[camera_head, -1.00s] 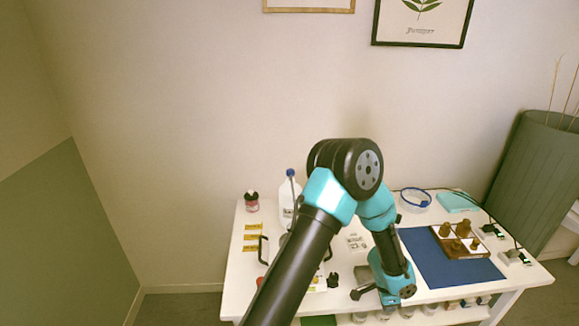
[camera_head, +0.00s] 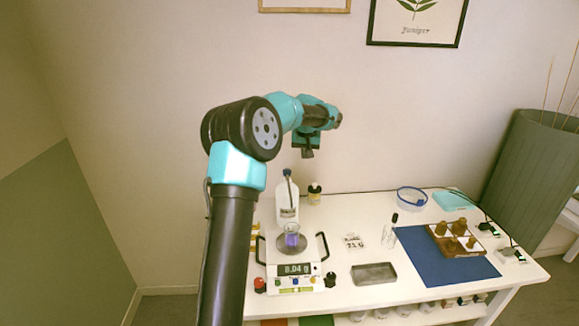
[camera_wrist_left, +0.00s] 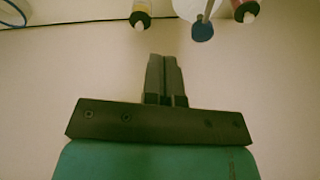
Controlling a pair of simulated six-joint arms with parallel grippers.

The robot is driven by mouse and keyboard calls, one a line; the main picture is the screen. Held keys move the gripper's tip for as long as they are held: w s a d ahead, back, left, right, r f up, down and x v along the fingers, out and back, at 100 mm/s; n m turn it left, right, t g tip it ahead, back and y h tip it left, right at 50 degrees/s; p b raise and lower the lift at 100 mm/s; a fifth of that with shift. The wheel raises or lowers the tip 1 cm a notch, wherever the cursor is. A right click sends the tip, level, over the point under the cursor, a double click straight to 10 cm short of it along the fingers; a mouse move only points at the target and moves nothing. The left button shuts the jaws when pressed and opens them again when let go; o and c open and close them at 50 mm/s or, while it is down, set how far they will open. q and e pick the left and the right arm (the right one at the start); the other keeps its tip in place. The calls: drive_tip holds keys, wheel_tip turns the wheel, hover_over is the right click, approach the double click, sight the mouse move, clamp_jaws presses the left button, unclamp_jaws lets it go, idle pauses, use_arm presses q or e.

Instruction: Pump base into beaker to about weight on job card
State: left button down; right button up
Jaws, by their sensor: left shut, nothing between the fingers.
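A white bottle (camera_head: 287,204) with a blue pump top stands behind the scale; the blue top also shows in the left wrist view (camera_wrist_left: 202,30). A clear beaker (camera_head: 292,236) with bluish-purple content sits on the round pan of the scale (camera_head: 312,283), whose display reads 8.04 g. The job card (camera_head: 354,242) lies right of the scale; its number looks like 21 g or 22 g, too small to be sure. My left gripper (camera_head: 308,154) is shut and empty, in the air above the pump top and slightly right of it. Its closed fingers also show in the left wrist view (camera_wrist_left: 164,62). My right gripper is out of view.
A small yellow-labelled bottle (camera_head: 315,194) stands right of the pump bottle. A grey metal tray (camera_head: 374,273) lies at the front. A blue mat (camera_head: 430,272) bears a wooden rack (camera_head: 455,255) with brown bottles. Black handles flank the scale.

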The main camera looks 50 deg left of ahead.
sight(287, 171)
use_arm(q)
drive_tip(key=s+a+r+n, duration=0.2)
drive_tip(key=s+a+r, duration=0.1)
drive_tip(key=a+r, duration=0.2)
drive_tip(key=shift+s+r+n+y, duration=0.3)
drive_tip(key=shift+s+r+n, duration=0.1)
drive_tip(key=shift+r, duration=0.2)
drive_tip(key=shift+a+f, duration=0.1)
drive_tip(key=shift+a, duration=0.05)
drive_tip(key=x, duration=1.2)
drive_tip(key=shift+s+d+f, duration=0.25)
drive_tip(key=shift+d+f, duration=0.05)
drive_tip(key=shift+f, duration=0.7)
drive_tip(key=shift+f, duration=1.05)
